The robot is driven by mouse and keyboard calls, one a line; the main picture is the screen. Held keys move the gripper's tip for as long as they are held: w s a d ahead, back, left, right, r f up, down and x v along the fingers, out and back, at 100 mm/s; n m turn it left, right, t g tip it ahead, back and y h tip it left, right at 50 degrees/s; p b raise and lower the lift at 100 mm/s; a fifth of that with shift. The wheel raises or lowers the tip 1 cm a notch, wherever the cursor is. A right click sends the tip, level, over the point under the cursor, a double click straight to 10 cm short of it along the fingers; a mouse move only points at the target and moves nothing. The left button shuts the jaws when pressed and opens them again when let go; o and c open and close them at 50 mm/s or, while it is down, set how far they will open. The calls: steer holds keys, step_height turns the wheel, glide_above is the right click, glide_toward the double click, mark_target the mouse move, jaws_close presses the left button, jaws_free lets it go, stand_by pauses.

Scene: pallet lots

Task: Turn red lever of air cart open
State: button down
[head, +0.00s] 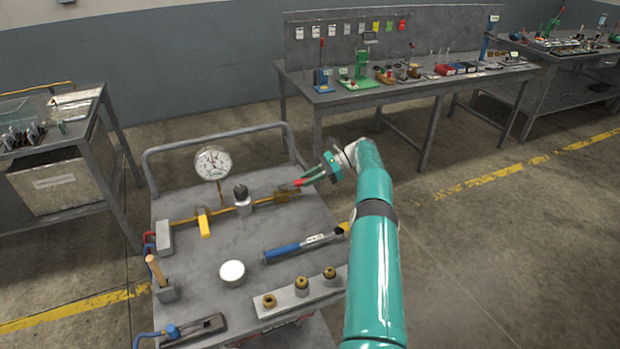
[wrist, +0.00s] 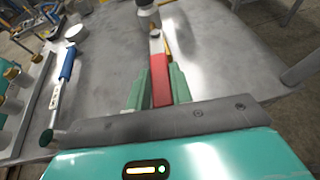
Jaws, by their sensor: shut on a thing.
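The air cart (head: 215,250) has a grey top with a brass pipe run and a round pressure gauge (head: 212,163) along its back. The red lever (head: 300,182) shows at the right part of the pipe run in the head view. In the wrist view the red lever (wrist: 160,80) lies lengthwise between the green fingers. My gripper (head: 312,177) is shut on the red lever, and it also shows in the wrist view (wrist: 159,90). A yellow lever (head: 204,225) sits on the left part of the pipe. The lever's pivot is partly hidden in the head view.
A blue-handled tool (head: 290,247), a white round tub (head: 232,272) and a block with brass fittings (head: 302,292) lie on the cart. A push rail (head: 215,138) rises at its back. A workbench (head: 420,85) stands behind, and a side table (head: 60,140) at left.

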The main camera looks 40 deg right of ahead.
steer(key=c, duration=1.2)
jaws_free()
steer(key=shift+c, duration=0.2)
step_height(320, 180, up, 3)
steer(key=shift+r, duration=0.2)
steer(key=shift+s+a+r, duration=0.2)
steer(key=shift+s+r, duration=0.15)
steer(key=shift+r, duration=0.1)
steer(key=s+a+r, duration=0.6)
steer(key=s+r, duration=0.2)
steer(key=s, duration=0.3)
steer(key=shift+s+a+r, duration=0.2)
steer(key=shift+a+r, duration=0.1)
steer(key=shift+a, duration=0.1)
